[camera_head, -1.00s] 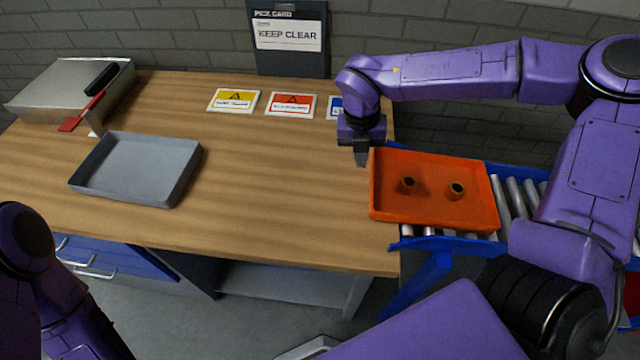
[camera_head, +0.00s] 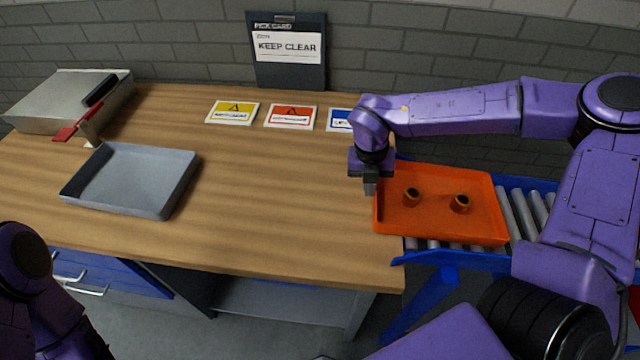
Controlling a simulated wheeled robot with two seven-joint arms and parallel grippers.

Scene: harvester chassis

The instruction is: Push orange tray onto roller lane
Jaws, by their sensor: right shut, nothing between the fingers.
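The orange tray (camera_head: 440,222) holds two small dark orange cylindrical parts (camera_head: 461,203). It lies over the left end of the roller lane (camera_head: 518,215), with its left edge by the right edge of the wooden table. My right gripper (camera_head: 370,187) is shut and empty, pointing down at the tray's left wall near its back corner. It looks very close to that wall; I cannot tell whether it touches. My left arm shows at the lower left, but its gripper is out of view.
A grey tray (camera_head: 130,180) lies empty on the wooden table (camera_head: 270,210). A metal box (camera_head: 60,100) with a red-handled tool stands at the back left. Flat warning cards (camera_head: 290,116) and an upright KEEP CLEAR board (camera_head: 288,50) are at the back. The table's middle is clear.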

